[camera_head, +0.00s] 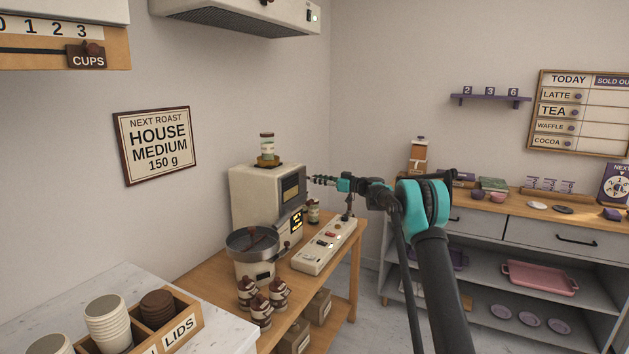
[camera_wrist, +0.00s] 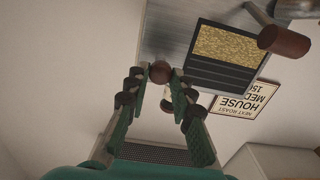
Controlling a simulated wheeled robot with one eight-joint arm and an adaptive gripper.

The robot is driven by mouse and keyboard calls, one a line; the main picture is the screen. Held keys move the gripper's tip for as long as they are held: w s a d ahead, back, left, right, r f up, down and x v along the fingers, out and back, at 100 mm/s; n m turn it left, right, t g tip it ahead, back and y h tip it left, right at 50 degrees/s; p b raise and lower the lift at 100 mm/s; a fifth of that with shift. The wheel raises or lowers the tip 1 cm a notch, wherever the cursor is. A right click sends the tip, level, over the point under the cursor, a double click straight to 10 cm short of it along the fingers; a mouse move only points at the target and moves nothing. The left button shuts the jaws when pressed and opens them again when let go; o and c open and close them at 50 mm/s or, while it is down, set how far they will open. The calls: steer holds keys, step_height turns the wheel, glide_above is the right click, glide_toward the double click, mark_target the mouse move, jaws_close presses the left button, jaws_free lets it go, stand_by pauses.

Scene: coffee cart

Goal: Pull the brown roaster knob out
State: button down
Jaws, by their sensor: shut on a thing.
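The roaster (camera_head: 250,200) is a cream machine with a dark window and a lit display, standing on the wooden cart. In the wrist view, its dark window shows golden beans (camera_wrist: 224,45). The round brown knob (camera_wrist: 160,72) sits at the edge of the roaster's front panel, between my fingertips. My gripper (camera_wrist: 159,78) is shut on the knob, with a finger on each side. In the head view my gripper (camera_head: 312,181) is at the roaster's upper front; the knob cannot be made out there.
A larger brown handle (camera_wrist: 284,41) sticks out near the gripper in the wrist view. A round metal cooling pan (camera_head: 252,244) stands in front of the roaster. A white switch panel (camera_head: 325,246) and several small jars (camera_head: 262,308) share the cart.

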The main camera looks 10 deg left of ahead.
steer(key=shift+v, duration=1.85)
steer(key=c, duration=1.3)
jaws_free()
steer(key=shift+d, duration=0.1)
steer(key=v, duration=1.2)
